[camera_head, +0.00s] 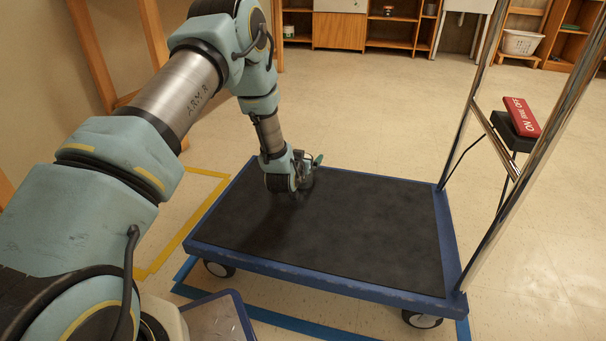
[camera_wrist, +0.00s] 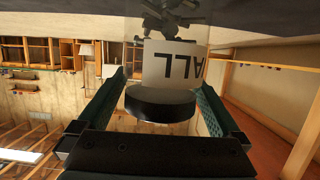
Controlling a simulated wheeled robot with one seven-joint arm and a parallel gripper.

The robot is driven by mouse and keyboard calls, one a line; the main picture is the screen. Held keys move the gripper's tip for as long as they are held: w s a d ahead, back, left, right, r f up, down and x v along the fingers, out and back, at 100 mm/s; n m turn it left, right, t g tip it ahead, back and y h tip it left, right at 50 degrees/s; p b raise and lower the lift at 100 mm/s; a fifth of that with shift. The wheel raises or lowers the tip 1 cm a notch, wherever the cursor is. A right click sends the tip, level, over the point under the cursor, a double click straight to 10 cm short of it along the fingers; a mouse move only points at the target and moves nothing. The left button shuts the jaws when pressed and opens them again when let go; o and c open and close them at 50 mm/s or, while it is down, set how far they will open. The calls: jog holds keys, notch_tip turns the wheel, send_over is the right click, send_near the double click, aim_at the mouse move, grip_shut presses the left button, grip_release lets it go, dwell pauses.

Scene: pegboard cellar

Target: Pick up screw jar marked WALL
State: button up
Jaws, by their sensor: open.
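The screw jar (camera_wrist: 165,72) shows in the wrist view, which is upside down. It is clear, with a black lid (camera_wrist: 160,103), dark screws inside and a white label on which "ALL" can be read; the first letter is out of sight. It stands upright on the dark deck of a cart. My gripper (camera_wrist: 162,82) is open, with one teal finger on each side of the jar. I cannot tell whether either finger touches it. In the head view my gripper (camera_head: 307,164) is low over the cart's deck, and the jar is mostly hidden there.
The blue-edged cart (camera_head: 380,225) has a black deck, otherwise bare. Its chrome handle (camera_head: 485,130) rises at the right and carries a red ON/OFF sign (camera_head: 522,116). Shelves (camera_head: 392,28) stand along the back wall. Open floor lies between.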

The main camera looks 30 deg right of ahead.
jog(key=shift+c, duration=0.4)
grip_shut()
dwell(0.4)
